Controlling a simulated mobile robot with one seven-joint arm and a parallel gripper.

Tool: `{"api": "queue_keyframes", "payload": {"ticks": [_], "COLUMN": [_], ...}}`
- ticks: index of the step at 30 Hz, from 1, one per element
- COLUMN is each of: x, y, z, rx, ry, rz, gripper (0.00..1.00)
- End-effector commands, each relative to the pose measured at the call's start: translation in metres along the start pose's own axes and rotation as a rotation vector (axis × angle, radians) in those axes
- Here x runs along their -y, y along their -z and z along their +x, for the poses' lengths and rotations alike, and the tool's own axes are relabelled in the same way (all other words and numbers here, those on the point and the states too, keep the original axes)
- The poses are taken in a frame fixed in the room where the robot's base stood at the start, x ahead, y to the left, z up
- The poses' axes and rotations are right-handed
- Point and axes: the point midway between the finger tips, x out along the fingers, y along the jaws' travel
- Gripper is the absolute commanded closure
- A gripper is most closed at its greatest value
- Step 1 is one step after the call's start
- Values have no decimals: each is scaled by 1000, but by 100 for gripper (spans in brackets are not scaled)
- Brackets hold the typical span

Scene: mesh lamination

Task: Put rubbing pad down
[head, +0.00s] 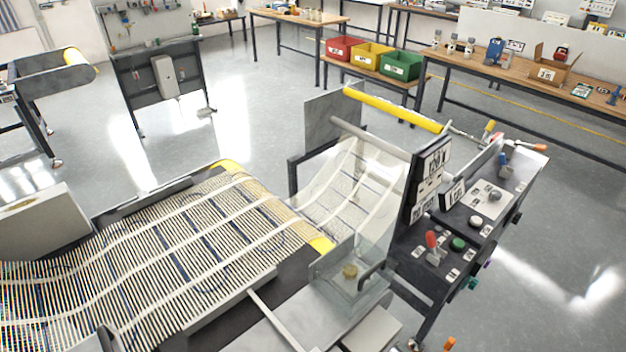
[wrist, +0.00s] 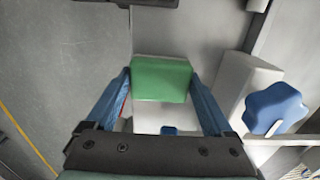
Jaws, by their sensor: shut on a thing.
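The rubbing pad, a green block (wrist: 162,78), sits between the two blue fingers of my gripper (wrist: 159,84) in the wrist view. The fingers touch its left and right sides, so the gripper is shut on it. A pale surface and a small blue part show between the fingers, below the pad in the picture. What lies directly under the pad is hidden. I cannot make out my gripper or the pad in the head view.
A blue lobed knob (wrist: 275,108) and a pale grey block (wrist: 243,88) lie right of the gripper. In the head view, the machine has a striped mesh bed (head: 170,250), a clear guard box (head: 350,275) and a control panel (head: 455,245). Open grey floor lies behind it.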

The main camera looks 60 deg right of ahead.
Motion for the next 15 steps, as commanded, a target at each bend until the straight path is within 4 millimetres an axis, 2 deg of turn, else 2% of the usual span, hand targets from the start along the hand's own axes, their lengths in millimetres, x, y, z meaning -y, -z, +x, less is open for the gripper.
{"api": "queue_keyframes", "payload": {"ticks": [1, 2, 4, 11, 15], "x": [0, 0, 0, 0, 0], "y": [0, 0, 0, 0, 0], "z": [3, 3, 2, 1, -8], "rx": [0, 0, 0, 0, -1], "ry": [0, 0, 0, 0, 2], "rz": [0, 0, 0, 0, 0], "gripper": [58, 11, 0, 0, 0]}}
